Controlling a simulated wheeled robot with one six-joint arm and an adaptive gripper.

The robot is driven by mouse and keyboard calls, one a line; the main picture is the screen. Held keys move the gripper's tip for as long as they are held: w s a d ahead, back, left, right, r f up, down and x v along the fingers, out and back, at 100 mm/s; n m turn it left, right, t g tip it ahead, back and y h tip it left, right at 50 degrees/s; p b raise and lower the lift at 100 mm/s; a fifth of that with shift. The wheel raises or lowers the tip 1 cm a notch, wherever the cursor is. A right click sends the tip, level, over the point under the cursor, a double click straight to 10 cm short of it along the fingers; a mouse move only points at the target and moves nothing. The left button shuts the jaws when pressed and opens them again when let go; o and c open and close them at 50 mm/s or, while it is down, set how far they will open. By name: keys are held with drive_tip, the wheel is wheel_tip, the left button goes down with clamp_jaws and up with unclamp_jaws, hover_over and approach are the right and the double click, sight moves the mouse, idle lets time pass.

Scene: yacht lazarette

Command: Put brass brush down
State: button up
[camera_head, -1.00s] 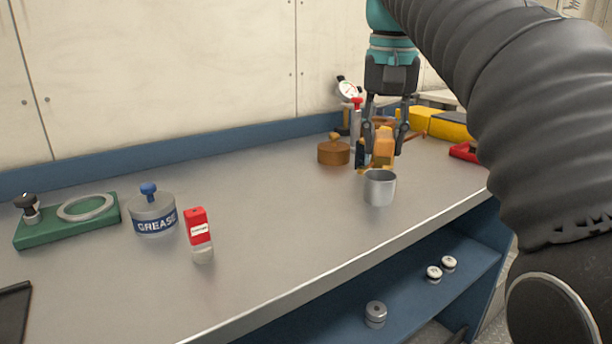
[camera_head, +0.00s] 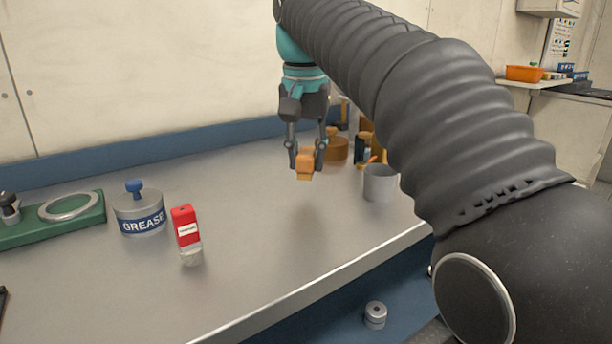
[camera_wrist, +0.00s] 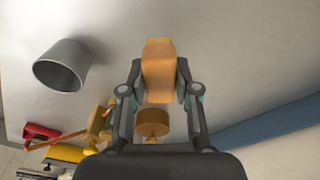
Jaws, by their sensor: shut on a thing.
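My gripper (camera_head: 306,160) is shut on the brass brush (camera_head: 305,168), an orange-tan block held between the two fingertips. It hangs above a bare stretch of the grey bench top (camera_head: 262,232), apart from the surface as far as I can tell. In the wrist view the brush (camera_wrist: 158,72) sits between the fingers. Its underside is hidden.
A grey metal cup (camera_head: 380,184) stands to the right of the gripper. The bench between is clear.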

sight(307, 176)
drive_tip(key=shift+f+b, duration=0.45)
drive_tip(key=shift+f, duration=1.45)
drive_tip(key=shift+f, duration=0.1)
drive_tip(key=o, duration=1)
drive_tip(key=r+p, duration=0.1)
drive_tip(key=r, duration=0.2)
drive_tip(key=r+p, duration=0.1)
drive_tip(key=r, duration=0.3)
drive_tip(key=s+r+p, duration=0.1)
drive_tip(key=r, duration=0.2)
drive_tip(key=shift+s+a+r, duration=0.1)
drive_tip(key=shift+r, duration=0.15)
drive_tip(key=shift+s+r, duration=0.15)
drive_tip(key=shift+r, duration=0.7)
